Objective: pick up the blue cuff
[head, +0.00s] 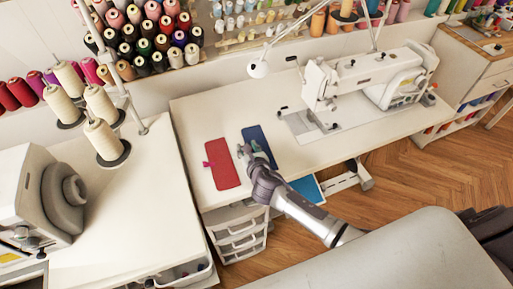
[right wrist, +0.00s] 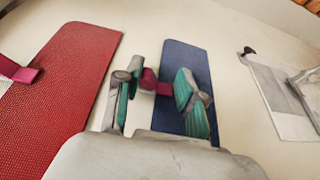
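The blue cuff (head: 256,137) is a flat dark blue piece lying on the white sewing table, and it also shows in the right wrist view (right wrist: 186,58). A small dark red tab (right wrist: 152,82) is on it. My right gripper (head: 245,153) is over the near part of the cuff. In the right wrist view its fingers (right wrist: 158,88) are apart, one on each side of the tab, with a gap around it. The near part of the cuff is partly hidden by the gripper. My left gripper is not in view.
A red cuff (head: 223,170) with a magenta tab (right wrist: 18,70) lies just left of the blue one. A white sewing machine (head: 350,80) stands to the right on the table (head: 300,152). A lamp (head: 258,69) hangs behind. Thread cones (head: 103,138) stand at left.

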